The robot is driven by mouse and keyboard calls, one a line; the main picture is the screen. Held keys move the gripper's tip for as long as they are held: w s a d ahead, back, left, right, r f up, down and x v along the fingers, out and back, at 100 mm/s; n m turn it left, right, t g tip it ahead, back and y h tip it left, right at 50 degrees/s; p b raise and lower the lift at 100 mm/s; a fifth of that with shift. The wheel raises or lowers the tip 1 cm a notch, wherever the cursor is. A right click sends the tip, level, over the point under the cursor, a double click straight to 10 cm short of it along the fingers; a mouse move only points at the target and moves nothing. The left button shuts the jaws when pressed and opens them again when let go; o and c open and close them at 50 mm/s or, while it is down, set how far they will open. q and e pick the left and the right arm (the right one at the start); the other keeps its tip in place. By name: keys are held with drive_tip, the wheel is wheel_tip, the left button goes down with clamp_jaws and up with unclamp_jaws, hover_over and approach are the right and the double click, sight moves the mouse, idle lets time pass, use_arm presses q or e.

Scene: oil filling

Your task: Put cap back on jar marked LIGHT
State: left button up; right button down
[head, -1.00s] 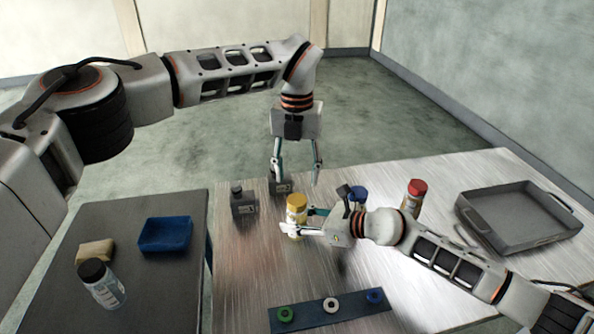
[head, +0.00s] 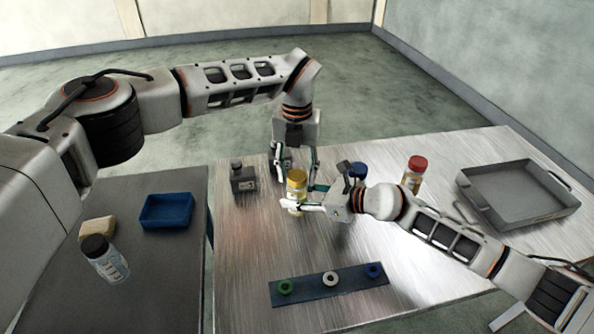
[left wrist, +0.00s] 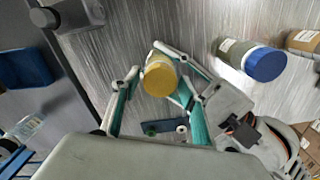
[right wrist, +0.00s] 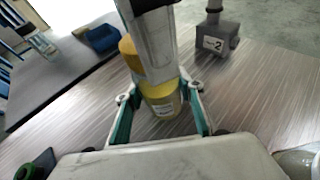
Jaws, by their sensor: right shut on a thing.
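A jar with a yellow cap (head: 297,176) at its top stands on the metal table. The cap also shows in the left wrist view (left wrist: 160,77), and the jar's yellowish body (right wrist: 162,100) shows in the right wrist view. I cannot read its label, so I cannot tell whether it says LIGHT. My right gripper (head: 297,205) is shut on the jar's body from the right. My left gripper (head: 301,180) points down just behind the jar, its fingers apart at either side of the cap in its wrist view. Whether they touch the cap is unclear.
A blue-capped jar (head: 358,169) and a red-capped jar (head: 415,172) stand to the right, before a grey tray (head: 520,225). A blue strip (head: 308,288) with three rings lies in front. A side table (head: 150,275) holds a blue bin (head: 166,211).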

use_arm(q)
drive_tip(key=c, duration=0.8)
drive_tip(key=o, duration=1.3)
wheel_tip(320, 180, up, 12)
use_arm(e)
drive_tip(key=c, duration=1.2)
unclamp_jaws()
drive_tip(key=shift+c, duration=0.2)
